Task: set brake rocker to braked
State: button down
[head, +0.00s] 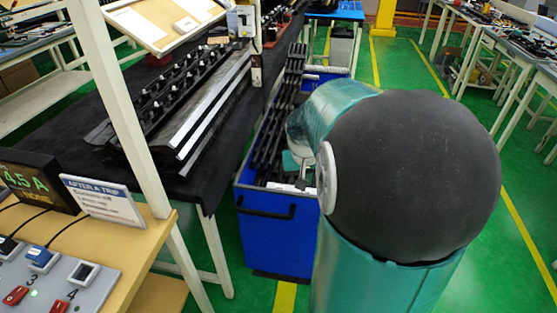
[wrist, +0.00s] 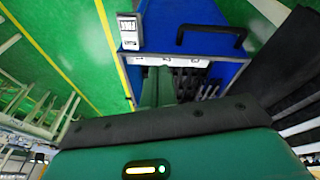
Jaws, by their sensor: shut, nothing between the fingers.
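A blue wheeled bin (head: 275,235) stands on the green floor beside the black-covered table. It also shows in the wrist view (wrist: 190,15). A small grey-and-white fitting (wrist: 128,30) with dark lettering sits at a corner of the bin's rim, left of the handle; it looks like the brake rocker, but its lettering and tilt are too small to read surely. My gripper (wrist: 158,72) is shut and empty, over the bin near its pale inner edge and apart from the fitting. In the head view my own arm hides most of the gripper and part of the bin.
Black strips (head: 285,105) lie in the bin, and a black handle (head: 265,208) is on its side. The black-covered table (head: 190,180) with metal rails stands close on the left. A switch panel (head: 55,280) is at lower left. Green floor is open on the right.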

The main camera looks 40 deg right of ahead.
jog(key=s+d+f+m, duration=0.1)
jog(key=d+f, duration=0.2)
jog(key=d, duration=0.2)
jog(key=s+d+f+m+y, duration=0.1)
jog(key=s+d+f, duration=0.1)
jog(key=d, duration=0.4)
jog(key=shift+s+d+f+m, duration=0.15)
jog(key=shift+f+m, duration=0.25)
jog(key=shift+f, duration=0.25)
jog(key=x, duration=1.4)
